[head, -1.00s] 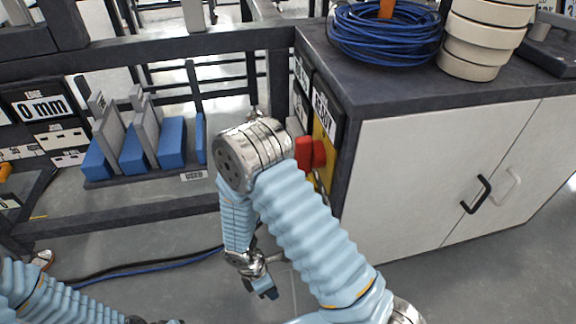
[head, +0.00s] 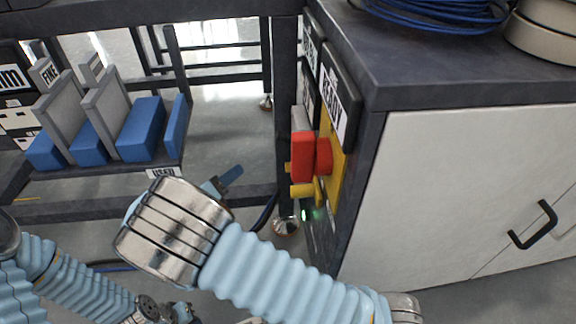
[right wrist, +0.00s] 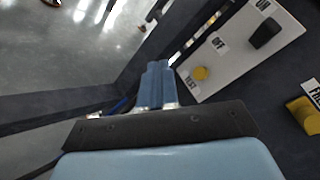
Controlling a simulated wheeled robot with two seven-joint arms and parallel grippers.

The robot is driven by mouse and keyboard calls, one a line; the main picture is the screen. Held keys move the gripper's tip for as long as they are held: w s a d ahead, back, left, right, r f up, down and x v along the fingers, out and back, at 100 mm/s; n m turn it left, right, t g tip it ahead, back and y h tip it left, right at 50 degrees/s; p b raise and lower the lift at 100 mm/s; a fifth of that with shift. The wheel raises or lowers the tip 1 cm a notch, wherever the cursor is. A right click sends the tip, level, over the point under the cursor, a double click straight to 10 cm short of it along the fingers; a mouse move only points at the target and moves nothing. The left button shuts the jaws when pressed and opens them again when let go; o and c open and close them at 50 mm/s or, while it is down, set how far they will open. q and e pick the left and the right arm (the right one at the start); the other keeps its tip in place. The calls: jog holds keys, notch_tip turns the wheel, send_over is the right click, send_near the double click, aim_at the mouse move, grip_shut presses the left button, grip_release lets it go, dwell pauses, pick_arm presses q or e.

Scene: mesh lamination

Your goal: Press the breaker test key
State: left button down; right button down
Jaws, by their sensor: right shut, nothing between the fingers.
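The breaker panel (right wrist: 240,50) is a pale plate in the right wrist view, with ON, OFF and TEST labels. A black switch lever (right wrist: 265,31) stands near ON. The test key (right wrist: 199,73) is a small round yellow button beside TEST. My right gripper (right wrist: 157,68) is shut and empty, its blue fingertips left of the key and apart from it in the picture. In the head view the right gripper (head: 230,177) shows behind my metal elbow, left of the cabinet side. The test key cannot be made out there. My left gripper (head: 182,312) is barely visible at the bottom edge.
The cabinet (head: 460,190) fills the right. Its side carries a red block (head: 302,145), a red knob (head: 323,157), a yellow knob (head: 302,190) and a READY sign (head: 334,107). A rack (head: 220,200) with blue blocks (head: 140,130) stands left. Another yellow part (right wrist: 304,114) shows in the wrist view.

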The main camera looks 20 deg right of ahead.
aim_at(289, 167)
dwell(0.3)
jog(key=s+d+b, duration=0.1)
jog(key=s+d, duration=0.1)
jog(key=d, duration=0.6)
jog(key=shift+s+d, duration=0.25)
dwell(1.9)
jog(key=shift+s+d+p, duration=0.1)
jog(key=shift+d+p, duration=0.2)
jog(key=shift+d, duration=0.1)
